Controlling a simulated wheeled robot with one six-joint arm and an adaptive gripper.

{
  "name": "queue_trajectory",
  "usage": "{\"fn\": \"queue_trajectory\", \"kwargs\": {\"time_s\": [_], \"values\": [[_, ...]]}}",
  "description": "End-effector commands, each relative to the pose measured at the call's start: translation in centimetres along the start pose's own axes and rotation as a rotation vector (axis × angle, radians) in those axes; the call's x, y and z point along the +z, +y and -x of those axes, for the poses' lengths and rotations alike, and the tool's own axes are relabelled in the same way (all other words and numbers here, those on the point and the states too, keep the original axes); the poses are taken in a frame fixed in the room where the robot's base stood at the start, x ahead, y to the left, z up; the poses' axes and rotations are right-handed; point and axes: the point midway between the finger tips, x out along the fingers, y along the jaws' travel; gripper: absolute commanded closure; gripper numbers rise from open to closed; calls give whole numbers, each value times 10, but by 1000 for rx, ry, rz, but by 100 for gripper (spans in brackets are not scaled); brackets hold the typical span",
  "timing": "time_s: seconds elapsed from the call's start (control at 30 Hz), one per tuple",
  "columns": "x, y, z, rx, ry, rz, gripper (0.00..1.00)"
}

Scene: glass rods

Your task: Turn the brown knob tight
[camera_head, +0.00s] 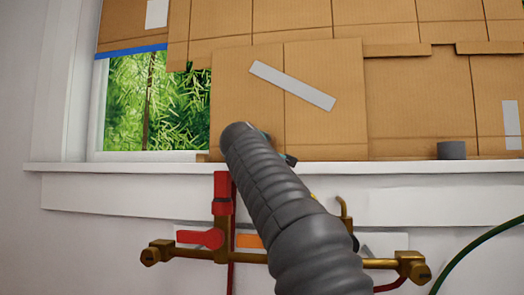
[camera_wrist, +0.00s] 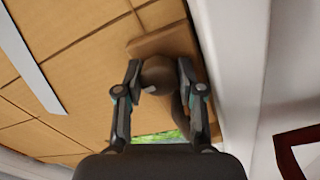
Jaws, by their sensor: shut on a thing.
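The brown knob (camera_wrist: 158,72) shows as a dark rounded shape in the upper middle of the wrist view, against brown panels. My gripper (camera_wrist: 160,66) has one finger on each side of it and is shut on it. The view is rotated, and I cannot tell how tight the knob is. In the head view my grey ribbed arm hides the knob and nearly all of the gripper; only a small dark part shows beside the arm, just above the sill.
Cardboard panels (camera_head: 400,105) cover much of the window above the white sill (camera_head: 420,168). Below run brass pipes (camera_head: 170,248) with red valve handles (camera_head: 203,237). A green hose (camera_head: 470,252) curves at lower right.

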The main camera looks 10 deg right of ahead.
Motion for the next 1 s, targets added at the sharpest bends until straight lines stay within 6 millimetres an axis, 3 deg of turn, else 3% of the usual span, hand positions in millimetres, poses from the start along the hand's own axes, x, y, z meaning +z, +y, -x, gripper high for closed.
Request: {"fn": "queue_trajectory", "kwargs": {"time_s": [0.3,0.77,0.8,0.9,1.0], "values": [[0,-1,0,2,-6,-96,97],[0,-1,0,2,-7,-109,97],[0,-1,0,2,-7,-109,59],[0,0,0,2,-7,-108,36],[0,0,0,2,-7,-108,36]]}}
